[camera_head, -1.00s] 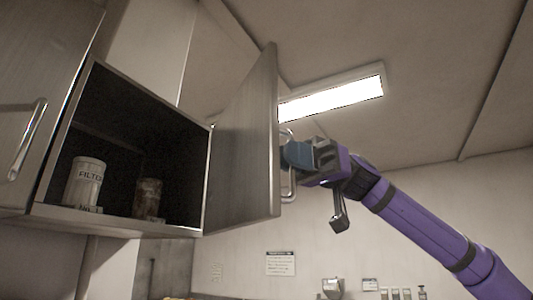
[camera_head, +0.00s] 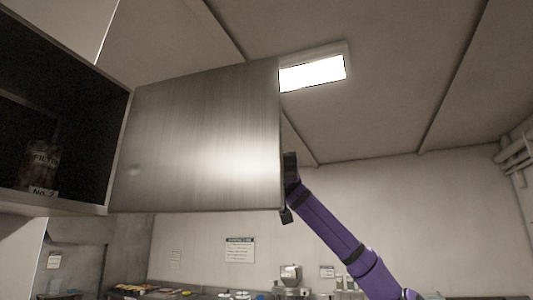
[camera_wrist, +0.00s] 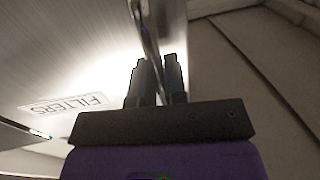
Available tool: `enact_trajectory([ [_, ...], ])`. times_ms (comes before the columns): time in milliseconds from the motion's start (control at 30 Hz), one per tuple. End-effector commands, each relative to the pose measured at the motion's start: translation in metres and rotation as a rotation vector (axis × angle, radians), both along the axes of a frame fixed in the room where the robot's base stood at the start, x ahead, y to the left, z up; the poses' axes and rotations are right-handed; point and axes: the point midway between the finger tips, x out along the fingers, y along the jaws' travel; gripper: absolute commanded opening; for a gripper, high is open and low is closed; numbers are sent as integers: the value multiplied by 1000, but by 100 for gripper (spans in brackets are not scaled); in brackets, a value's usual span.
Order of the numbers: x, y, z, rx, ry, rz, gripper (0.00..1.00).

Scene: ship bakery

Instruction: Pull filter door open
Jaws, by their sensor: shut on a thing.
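The filter door (camera_head: 200,140) is a brushed metal panel. In the head view it stands swung wide open to the right of the cabinet. In the wrist view its front (camera_wrist: 60,60) carries a label reading FILTERS (camera_wrist: 66,104). A bar handle (camera_wrist: 149,35) runs down between my gripper's fingers (camera_wrist: 157,80), which are shut on it. In the head view the door hides the handle and most of my gripper; only a dark part (camera_head: 290,168) shows past the door's right edge.
The open cabinet (camera_head: 119,150) holds a rusty can marked FILTER (camera_head: 40,165) with a tag below it. A lit ceiling lamp (camera_head: 313,73) hangs beyond the door. Below is a counter with trays and a mixer-like machine (camera_head: 291,275). Open air lies right of my arm.

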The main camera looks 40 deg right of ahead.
Motion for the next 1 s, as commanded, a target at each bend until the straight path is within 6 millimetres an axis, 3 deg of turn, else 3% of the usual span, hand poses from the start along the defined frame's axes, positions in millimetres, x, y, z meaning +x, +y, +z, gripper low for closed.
enact_trajectory([
  [500, 4, -5, 0, 0, 1, -2, 0],
  [533, 4, -4, 0, 0, 1, -2, 17],
  [600, 4, -4, 0, 0, 1, -2, 33],
  [633, 4, -4, 0, 0, 1, -2, 36],
  [1000, 7, -9, 0, 2, 1, -2, 36],
])
